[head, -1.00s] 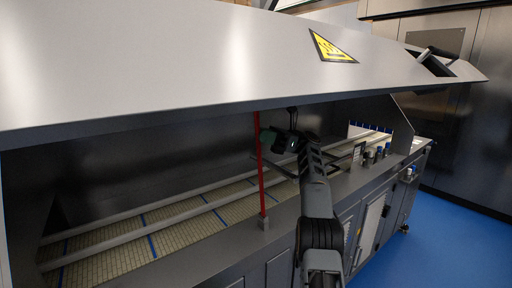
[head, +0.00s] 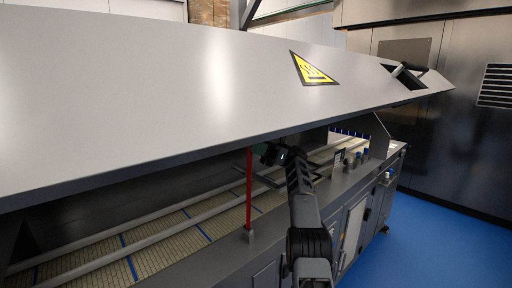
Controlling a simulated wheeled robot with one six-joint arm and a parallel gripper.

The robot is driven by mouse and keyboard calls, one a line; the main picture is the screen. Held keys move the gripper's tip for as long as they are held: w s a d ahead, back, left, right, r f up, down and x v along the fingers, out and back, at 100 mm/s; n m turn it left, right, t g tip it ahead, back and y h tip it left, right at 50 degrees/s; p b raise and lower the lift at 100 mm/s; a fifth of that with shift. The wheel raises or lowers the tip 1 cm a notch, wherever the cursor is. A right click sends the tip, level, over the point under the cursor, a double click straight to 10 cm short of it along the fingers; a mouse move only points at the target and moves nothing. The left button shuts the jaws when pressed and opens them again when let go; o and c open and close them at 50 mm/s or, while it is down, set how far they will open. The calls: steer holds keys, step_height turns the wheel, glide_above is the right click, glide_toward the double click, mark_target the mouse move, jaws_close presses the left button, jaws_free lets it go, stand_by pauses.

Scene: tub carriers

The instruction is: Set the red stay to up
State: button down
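The red stay (head: 249,192) is a thin red rod in the head view. It stands upright, from a small grey foot on the front ledge of the machine up to the underside of the big grey hood (head: 150,110). The hood is raised over the conveyor bed. My gripper (head: 268,153) is just right of the stay's upper part, under the hood's lower edge. It is dark and small here, and I cannot tell whether its fingers are open or touch the stay.
The conveyor bed (head: 165,246) with long rails runs under the hood. A yellow warning sign (head: 314,69) is on the hood. Blue floor (head: 410,235) is clear at the right.

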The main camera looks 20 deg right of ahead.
steer(key=c, duration=1.1)
jaws_free()
steer(key=shift+r, duration=0.1)
